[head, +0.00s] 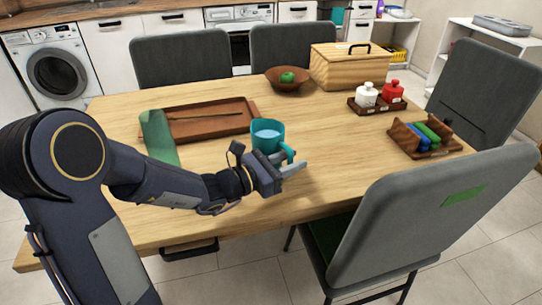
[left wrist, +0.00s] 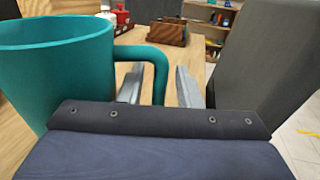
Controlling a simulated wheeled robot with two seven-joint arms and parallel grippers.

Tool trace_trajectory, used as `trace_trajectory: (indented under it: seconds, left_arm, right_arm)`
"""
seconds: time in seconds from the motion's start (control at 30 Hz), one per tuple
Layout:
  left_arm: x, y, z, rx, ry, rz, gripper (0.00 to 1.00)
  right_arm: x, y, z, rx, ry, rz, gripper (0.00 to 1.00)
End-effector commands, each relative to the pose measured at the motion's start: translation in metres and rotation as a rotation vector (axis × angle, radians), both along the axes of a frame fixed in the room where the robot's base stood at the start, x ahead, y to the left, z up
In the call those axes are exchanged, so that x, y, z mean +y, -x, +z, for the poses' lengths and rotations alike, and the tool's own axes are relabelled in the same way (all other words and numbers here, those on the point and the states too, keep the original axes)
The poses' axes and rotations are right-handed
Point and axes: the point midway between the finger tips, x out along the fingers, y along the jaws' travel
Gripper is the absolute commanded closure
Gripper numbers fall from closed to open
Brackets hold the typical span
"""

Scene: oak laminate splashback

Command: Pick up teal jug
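The teal jug (head: 258,143) stands upright on the wooden table (head: 330,150), near the middle of its front half; light blue shows inside it. Its handle points toward my left gripper (head: 290,171), which is at the jug's right front side. In the left wrist view the jug (left wrist: 58,65) fills the left side. Its handle reaches into the space between the two fingers of my left gripper (left wrist: 159,75). The fingers are apart, with a gap visible between the handle and the right finger. The handle's lower end is hidden behind the gripper body. My right gripper is not in view.
A brown tray (head: 190,133) and a green upright piece (head: 158,136) stand left of the jug. A bowl with a green fruit (head: 287,77), wooden box (head: 345,72), bottle caddy (head: 377,106) and divided holder (head: 424,152) lie beyond. A grey chair (head: 420,215) stands right front.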

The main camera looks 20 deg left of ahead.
Motion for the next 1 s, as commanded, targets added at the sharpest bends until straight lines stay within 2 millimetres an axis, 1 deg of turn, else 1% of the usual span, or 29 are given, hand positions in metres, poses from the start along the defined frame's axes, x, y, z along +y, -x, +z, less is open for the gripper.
trace_trajectory:
  seconds: [0.03,0.2,0.23,1.0]
  left_arm:
    - [0.0001,0.0002,0.0000,0.000,0.000,0.000,0.76]
    - [0.0003,0.0003,0.0000,0.000,0.000,0.000,0.98]
    - [0.0003,0.0003,0.0000,0.000,0.000,0.000,1.00]
    - [0.0005,0.0004,-0.0001,0.000,0.000,0.000,1.00]
  right_arm:
    - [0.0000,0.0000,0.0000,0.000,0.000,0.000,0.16]
    - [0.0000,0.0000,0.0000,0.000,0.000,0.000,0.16]
    - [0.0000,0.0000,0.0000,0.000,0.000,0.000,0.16]
    - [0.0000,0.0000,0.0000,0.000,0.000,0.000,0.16]
